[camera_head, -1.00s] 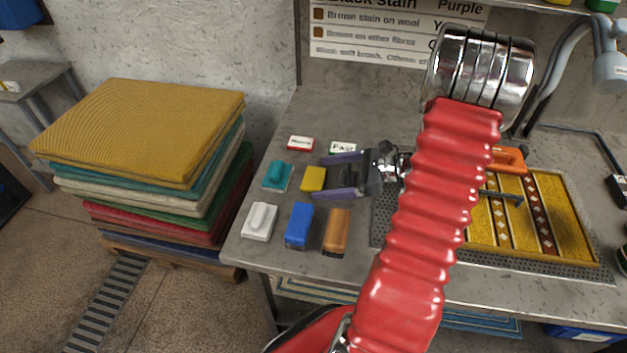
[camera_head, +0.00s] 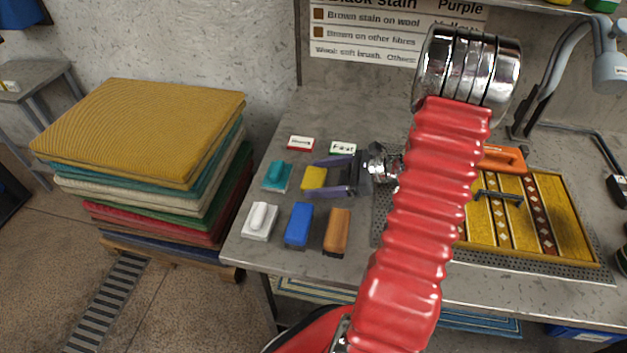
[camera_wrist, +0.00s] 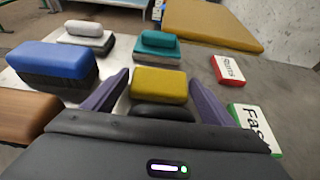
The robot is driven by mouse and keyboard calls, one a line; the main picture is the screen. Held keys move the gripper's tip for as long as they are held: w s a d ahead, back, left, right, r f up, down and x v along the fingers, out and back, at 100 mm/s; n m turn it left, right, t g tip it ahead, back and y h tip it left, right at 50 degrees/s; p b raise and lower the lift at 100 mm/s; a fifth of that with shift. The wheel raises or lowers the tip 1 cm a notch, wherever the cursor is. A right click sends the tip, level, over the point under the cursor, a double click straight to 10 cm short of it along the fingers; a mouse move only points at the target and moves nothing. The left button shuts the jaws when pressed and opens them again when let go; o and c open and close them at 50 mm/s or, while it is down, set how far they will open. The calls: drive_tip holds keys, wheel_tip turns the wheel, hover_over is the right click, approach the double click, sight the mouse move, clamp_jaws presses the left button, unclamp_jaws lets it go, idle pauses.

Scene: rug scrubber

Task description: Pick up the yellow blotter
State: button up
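The yellow blotter (camera_head: 314,178) is a small yellow block lying on the grey workbench, between the teal block and my gripper. In the wrist view the yellow blotter (camera_wrist: 159,84) shows a dark lower part and sits between my two purple fingers. My gripper (camera_head: 327,176) is open, its fingers pointing left with their tips on either side of the blotter. In the wrist view my gripper (camera_wrist: 160,88) shows space between each finger and the blotter, though the fingers' exact height over the bench is hard to tell.
Close by are a teal block (camera_head: 277,176), a white block (camera_head: 260,221), a blue block (camera_head: 298,224) and a brown block (camera_head: 337,231). Red (camera_head: 301,143) and green (camera_head: 343,148) labelled cards lie behind. A patterned rug (camera_head: 550,215) lies right; stacked rugs (camera_head: 140,125) stand left.

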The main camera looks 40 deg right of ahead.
sight(321, 178)
drive_tip(key=c, duration=0.7)
drive_tip(key=shift+r, duration=5)
